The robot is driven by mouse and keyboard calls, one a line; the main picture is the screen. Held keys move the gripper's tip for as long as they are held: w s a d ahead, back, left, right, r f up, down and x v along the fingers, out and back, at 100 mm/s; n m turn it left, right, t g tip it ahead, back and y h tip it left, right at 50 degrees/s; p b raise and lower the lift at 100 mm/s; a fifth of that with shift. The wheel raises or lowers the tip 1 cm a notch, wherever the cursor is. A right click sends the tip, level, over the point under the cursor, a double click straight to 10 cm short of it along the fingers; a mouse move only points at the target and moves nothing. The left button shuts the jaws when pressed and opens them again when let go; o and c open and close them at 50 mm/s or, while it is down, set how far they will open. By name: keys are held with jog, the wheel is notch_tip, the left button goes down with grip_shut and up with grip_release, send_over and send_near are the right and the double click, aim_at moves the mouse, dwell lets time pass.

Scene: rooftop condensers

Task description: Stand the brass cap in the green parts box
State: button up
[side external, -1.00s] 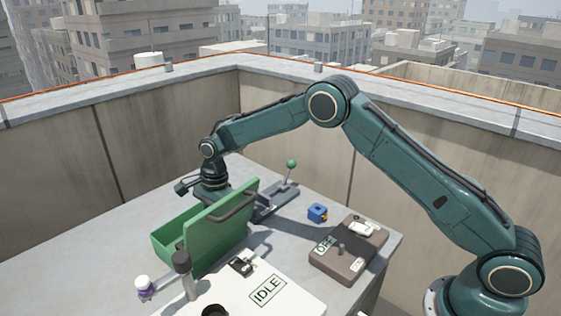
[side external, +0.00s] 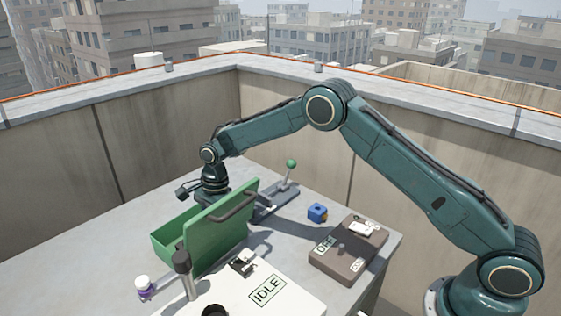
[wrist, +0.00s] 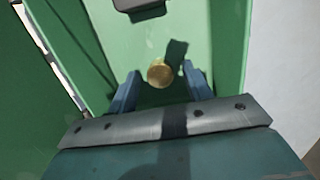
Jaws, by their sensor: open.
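The green parts box (side external: 166,242) stands on the bench with its lid (side external: 218,228) raised, and the lid hides part of the inside in the side view. The brass cap (wrist: 160,73) shows in the wrist view as a round gold disc, over the pale green inside of the box. It lies between the fingertips of my gripper (wrist: 159,84). The blue-grey fingers are apart, one on either side of the cap, with no clear contact. In the side view the cap and my fingertips are hidden.
A lever with a green knob (side external: 291,163) and a blue block (side external: 317,212) stand behind the box. A brown control box (side external: 335,265), a white IDLE panel (side external: 283,312), a dark-topped post (side external: 182,262) and a white-and-purple knob (side external: 143,284) are near the front.

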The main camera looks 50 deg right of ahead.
jog(key=shift+r, duration=0.15)
notch_tip(320, 180, up, 12)
jog(key=d, duration=0.1)
jog(key=shift+d, duration=0.4)
jog(key=shift+w, duration=0.1)
dwell(0.5)
